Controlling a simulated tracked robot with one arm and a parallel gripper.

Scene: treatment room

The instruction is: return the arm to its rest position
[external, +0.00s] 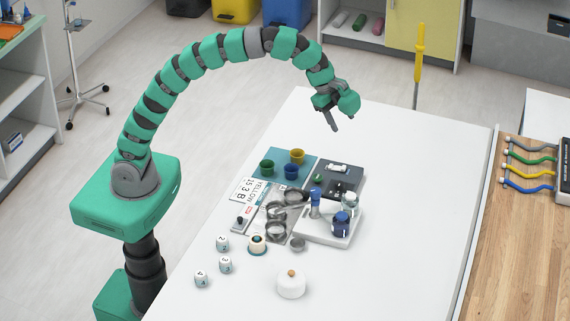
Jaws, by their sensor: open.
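My green segmented arm (177,75) rises from its base at the left and arches over the white table (390,180). My gripper (333,120) hangs from the arm's end, pointing down, above the far part of the table. It is open, and no object shows between its fingers. It is apart from the things on the table, which stand in front of it in the picture.
Small cups stand on a teal mat (274,157). A grey tray (352,172), a white tray (320,234) with bottles, numbered blocks (201,278) and a white lidded pot (291,285) stand nearer. The table's right side is clear. A yellow-handled tool (419,40) stands upright beyond.

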